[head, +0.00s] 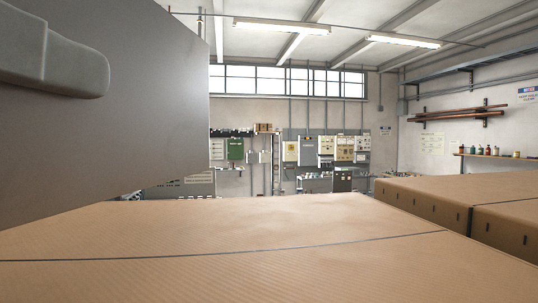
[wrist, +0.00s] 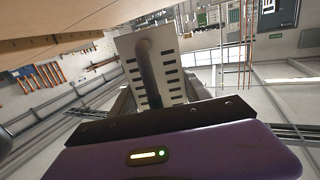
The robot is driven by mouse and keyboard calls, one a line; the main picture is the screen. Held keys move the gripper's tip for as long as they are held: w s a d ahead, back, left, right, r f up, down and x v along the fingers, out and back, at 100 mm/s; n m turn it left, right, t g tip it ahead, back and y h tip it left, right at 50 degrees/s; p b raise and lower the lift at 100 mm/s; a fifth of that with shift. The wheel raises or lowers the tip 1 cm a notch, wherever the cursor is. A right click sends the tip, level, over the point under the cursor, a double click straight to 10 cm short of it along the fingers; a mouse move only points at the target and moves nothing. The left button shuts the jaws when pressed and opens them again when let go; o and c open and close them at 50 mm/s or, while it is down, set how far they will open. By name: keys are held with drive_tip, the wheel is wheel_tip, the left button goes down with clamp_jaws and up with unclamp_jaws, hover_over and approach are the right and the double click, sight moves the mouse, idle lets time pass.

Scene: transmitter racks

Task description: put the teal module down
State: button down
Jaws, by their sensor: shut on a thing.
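In the wrist view, a pale front panel (wrist: 172,62) with rows of dark slots and a dark, rounded grey handle (wrist: 147,72) lies just ahead of my gripper (wrist: 158,98). My gripper is shut on this module by its handle. The purple housing with a small lit indicator in the foreground hides much of the grip. No teal shows on the held module, so its body colour cannot be told. In the head view, a large grey surface fills the upper left, too close to identify; my gripper cannot be made out there.
A broad tan, ribbed box top (head: 250,235) with a dark seam spans the foreground. More tan boxes (head: 470,205) stand at the right. Wall panels (head: 325,150) and a shelf with small bottles (head: 490,154) are far back. The visible box top is bare.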

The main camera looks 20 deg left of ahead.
drive_tip(key=shift+f, duration=4.15)
drive_tip(key=shift+f, duration=0.15)
drive_tip(key=c, duration=0.5)
unclamp_jaws()
drive_tip(key=shift+f, duration=0.1)
drive_tip(key=shift+r, duration=0.25)
drive_tip(key=s+b, duration=0.1)
drive_tip(key=s, duration=0.3)
drive_tip(key=s+d+b, duration=0.1)
drive_tip(key=s+b, duration=0.1)
drive_tip(key=s, duration=0.2)
drive_tip(key=s+d+b, duration=0.1)
drive_tip(key=s, duration=0.2)
drive_tip(key=shift+s+r, duration=0.35)
drive_tip(key=shift+s, duration=0.05)
